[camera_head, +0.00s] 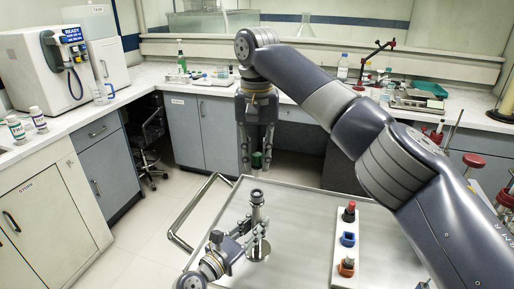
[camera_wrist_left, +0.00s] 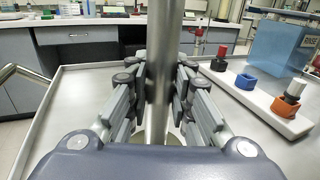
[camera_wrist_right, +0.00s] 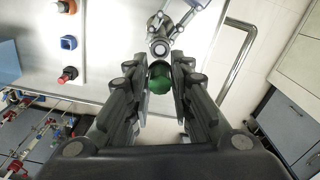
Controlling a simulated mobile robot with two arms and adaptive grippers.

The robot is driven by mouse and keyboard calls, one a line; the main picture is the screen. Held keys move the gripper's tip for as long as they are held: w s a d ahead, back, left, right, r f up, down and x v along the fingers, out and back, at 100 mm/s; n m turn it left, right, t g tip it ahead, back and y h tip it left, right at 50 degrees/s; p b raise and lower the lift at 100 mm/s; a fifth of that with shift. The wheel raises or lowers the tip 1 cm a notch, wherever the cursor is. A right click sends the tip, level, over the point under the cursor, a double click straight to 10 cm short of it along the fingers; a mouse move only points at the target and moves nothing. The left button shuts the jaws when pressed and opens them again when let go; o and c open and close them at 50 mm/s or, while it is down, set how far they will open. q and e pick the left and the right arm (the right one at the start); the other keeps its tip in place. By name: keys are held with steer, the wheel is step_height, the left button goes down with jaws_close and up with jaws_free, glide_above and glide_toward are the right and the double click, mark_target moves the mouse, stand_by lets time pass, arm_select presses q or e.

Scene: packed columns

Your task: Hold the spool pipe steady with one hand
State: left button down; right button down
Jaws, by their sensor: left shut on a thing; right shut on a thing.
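The spool pipe (camera_head: 257,217) is a grey metal upright on a round base on the steel tray-like table. It also fills the middle of the left wrist view (camera_wrist_left: 164,75), upright between the fingers. My left gripper (camera_head: 245,232) is shut on the pipe from the left, low down. My right gripper (camera_head: 257,163) hangs from above, farther back, shut on a green piece (camera_wrist_right: 160,77). In the right wrist view the pipe's open round top (camera_wrist_right: 159,47) shows just beyond the green piece, which is apart from it in the head view. The green piece's underside is hidden.
A white strip (camera_head: 347,221) on the table's right carries a red-topped piece (camera_head: 349,211), a blue piece (camera_head: 348,239) and an orange piece (camera_head: 346,267). A metal rail (camera_head: 186,226) runs along the table's left. My right arm crosses above the table's right side.

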mark_target(257, 177)
steer(key=shift+f, duration=1.8)
steer(key=shift+f, duration=1.6)
stand_by(0.3)
steer(key=c, duration=1.3)
jaws_free()
steer(key=shift+c, duration=0.2)
step_height(257, 177, up, 12)
steer(key=shift+f, duration=0.1)
arm_select(q)
steer(key=c, duration=1.3)
jaws_free()
steer(key=shift+c, duration=0.2)
